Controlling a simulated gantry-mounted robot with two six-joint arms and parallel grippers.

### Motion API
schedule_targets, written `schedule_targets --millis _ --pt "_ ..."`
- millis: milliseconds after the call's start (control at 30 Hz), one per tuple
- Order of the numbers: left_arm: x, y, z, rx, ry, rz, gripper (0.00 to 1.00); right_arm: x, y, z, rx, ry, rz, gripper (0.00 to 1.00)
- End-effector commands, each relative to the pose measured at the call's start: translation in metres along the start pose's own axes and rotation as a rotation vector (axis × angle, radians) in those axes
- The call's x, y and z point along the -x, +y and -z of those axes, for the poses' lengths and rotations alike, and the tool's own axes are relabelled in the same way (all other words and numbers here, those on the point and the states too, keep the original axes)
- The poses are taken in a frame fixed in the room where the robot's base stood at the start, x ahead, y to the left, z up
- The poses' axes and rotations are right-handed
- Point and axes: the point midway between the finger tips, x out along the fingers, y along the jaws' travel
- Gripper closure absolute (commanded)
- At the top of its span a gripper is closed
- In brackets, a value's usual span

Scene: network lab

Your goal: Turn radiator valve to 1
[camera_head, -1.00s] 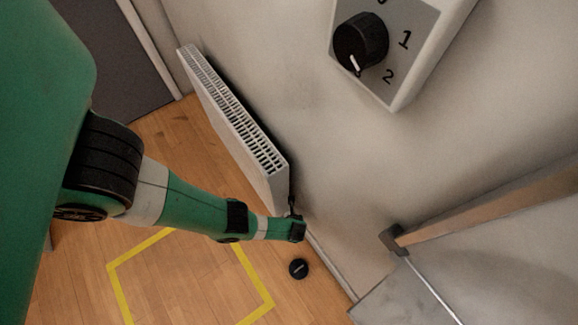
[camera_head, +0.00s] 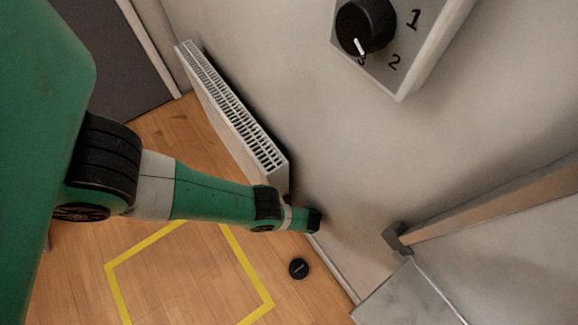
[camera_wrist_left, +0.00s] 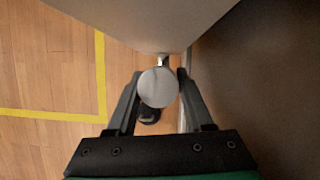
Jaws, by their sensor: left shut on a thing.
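The white radiator (camera_head: 225,110) hangs low on the wall; its near end shows in the wrist view (camera_wrist_left: 140,18). A pale round valve knob (camera_wrist_left: 158,88) sits just below this end, on a short stem. My left gripper (camera_wrist_left: 158,78) is shut on the knob, one finger on each side. In the head view my left gripper (camera_head: 315,220) is at the radiator's near lower corner, and the arm hides the knob. No numbers can be read on the knob. My right gripper is not in view.
A wall box with a black dial (camera_head: 366,24) and numbers is at the top right. A black disc with a white line (camera_head: 298,268) lies on the floor. Yellow tape (camera_head: 118,290) marks the wooden floor. A beam with a dark bracket (camera_head: 395,240) is at right.

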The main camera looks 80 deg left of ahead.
Motion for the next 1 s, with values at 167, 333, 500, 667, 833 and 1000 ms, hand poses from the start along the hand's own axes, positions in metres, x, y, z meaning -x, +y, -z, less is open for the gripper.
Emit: schedule_targets --millis 167,333,500,667,833,1000 --pt "-0.001 0.0 0.0 0.003 0.002 -0.002 1.0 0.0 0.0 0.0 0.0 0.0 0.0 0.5" --pt "-0.001 0.0 0.0 0.002 0.002 -0.001 1.0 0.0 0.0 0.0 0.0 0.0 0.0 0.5" --pt "0.0 0.0 0.0 0.002 0.001 -0.001 0.36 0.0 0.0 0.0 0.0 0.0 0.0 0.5" --pt "0.0 0.0 0.0 0.002 0.001 -0.001 0.36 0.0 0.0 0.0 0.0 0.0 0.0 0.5" --pt "0.015 0.0 -0.002 0.001 0.0 -0.001 0.36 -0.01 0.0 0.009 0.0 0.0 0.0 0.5" --pt "0.057 0.0 -0.004 -0.001 0.001 0.001 0.36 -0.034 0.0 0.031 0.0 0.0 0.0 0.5"
